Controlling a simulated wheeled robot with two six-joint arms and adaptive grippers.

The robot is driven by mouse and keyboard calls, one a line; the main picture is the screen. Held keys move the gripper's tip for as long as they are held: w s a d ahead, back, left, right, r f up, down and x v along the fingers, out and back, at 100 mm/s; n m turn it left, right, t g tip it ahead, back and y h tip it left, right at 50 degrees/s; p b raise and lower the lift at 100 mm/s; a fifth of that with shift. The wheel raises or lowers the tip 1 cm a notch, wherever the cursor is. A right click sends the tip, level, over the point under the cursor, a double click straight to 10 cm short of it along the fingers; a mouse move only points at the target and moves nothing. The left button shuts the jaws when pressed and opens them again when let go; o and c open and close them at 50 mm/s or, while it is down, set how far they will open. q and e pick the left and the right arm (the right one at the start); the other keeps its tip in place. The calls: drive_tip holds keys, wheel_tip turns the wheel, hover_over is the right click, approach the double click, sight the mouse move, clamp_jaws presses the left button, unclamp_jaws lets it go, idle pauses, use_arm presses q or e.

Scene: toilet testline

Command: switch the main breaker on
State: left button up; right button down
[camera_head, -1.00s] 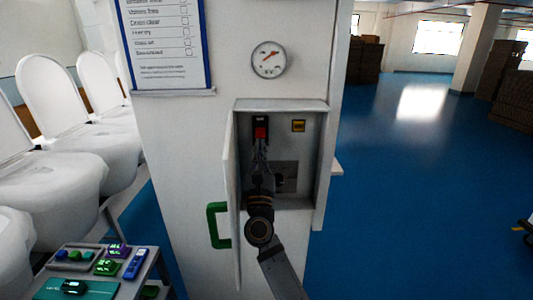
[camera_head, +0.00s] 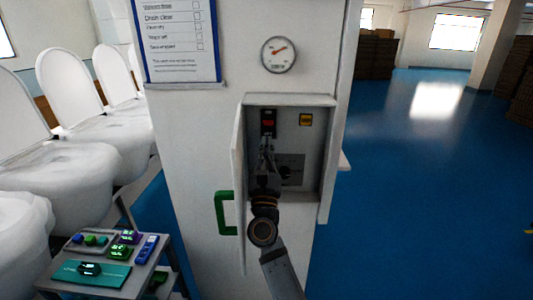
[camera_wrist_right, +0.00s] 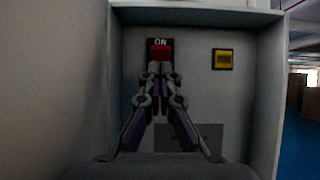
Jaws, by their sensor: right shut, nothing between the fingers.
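The main breaker (camera_head: 268,118) is a black block with a red part, mounted at the upper left inside an open wall cabinet (camera_head: 289,98). In the right wrist view the breaker (camera_wrist_right: 160,48) shows the word ON above its red part. My right gripper (camera_head: 267,143) is inside the cabinet, shut and empty, with its fingertips just below the red part. In the right wrist view the fingertips (camera_wrist_right: 159,67) overlap the breaker's lower edge; I cannot tell whether they touch it. My left gripper is not in view.
The cabinet door (camera_head: 239,190) with a green handle (camera_head: 222,213) stands open on the left. A yellow label or switch (camera_head: 306,119) is right of the breaker. A gauge (camera_head: 278,55) is above. A cart (camera_head: 125,283) with small devices stands at lower left, near white toilets (camera_head: 75,88).

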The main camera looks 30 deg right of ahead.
drive_tip(key=v, duration=0.4)
idle(0.5)
